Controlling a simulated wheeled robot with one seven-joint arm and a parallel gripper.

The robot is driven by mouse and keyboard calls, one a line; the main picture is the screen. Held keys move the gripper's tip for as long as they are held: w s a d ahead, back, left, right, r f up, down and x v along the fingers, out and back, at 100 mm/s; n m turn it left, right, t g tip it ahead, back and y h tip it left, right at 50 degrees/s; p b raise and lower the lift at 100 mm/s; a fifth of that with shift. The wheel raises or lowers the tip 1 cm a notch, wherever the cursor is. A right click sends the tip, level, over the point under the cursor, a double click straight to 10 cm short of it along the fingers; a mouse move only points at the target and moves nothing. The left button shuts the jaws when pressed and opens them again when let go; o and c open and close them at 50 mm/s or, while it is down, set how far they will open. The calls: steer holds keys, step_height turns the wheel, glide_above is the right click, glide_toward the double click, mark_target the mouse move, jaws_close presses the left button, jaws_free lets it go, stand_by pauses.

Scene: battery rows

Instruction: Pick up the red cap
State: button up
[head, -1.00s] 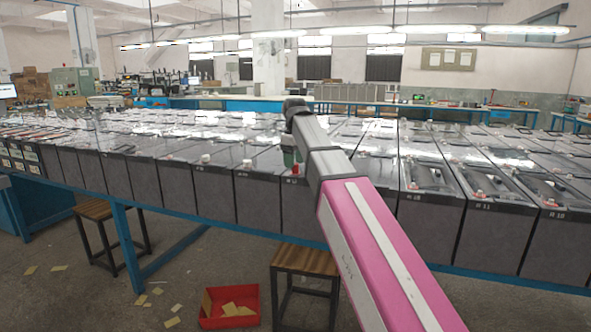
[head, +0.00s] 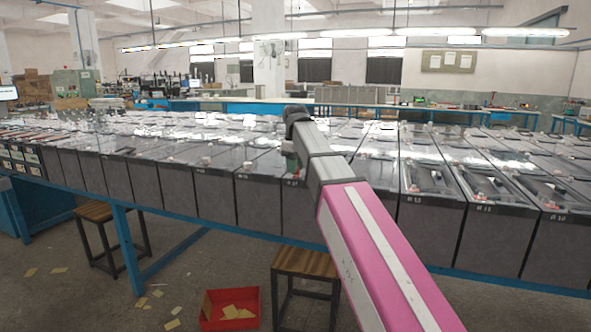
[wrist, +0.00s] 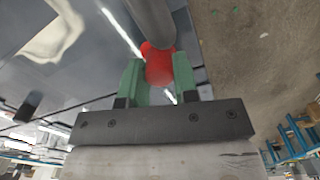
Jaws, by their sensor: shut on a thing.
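The red cap (wrist: 158,66) shows in the wrist view between the two green fingers of my gripper (wrist: 156,76), which are shut on it. A dark grey cylinder (wrist: 150,18) meets the cap's far end there; I cannot tell what it belongs to. In the head view my gripper (head: 291,160) is a small green patch at the front edge of the battery rows (head: 258,205), under the end of my arm.
Dark batteries stand close together on a long blue-framed table (head: 120,235). Wooden stools (head: 305,263) stand in front, with a red bin (head: 231,322) holding yellow scraps on the floor. The space above the batteries is open.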

step_height(320, 180, up, 10)
steer(key=shift+f, duration=0.2)
steer(key=o, duration=1)
steer(key=shift+c, duration=0.2)
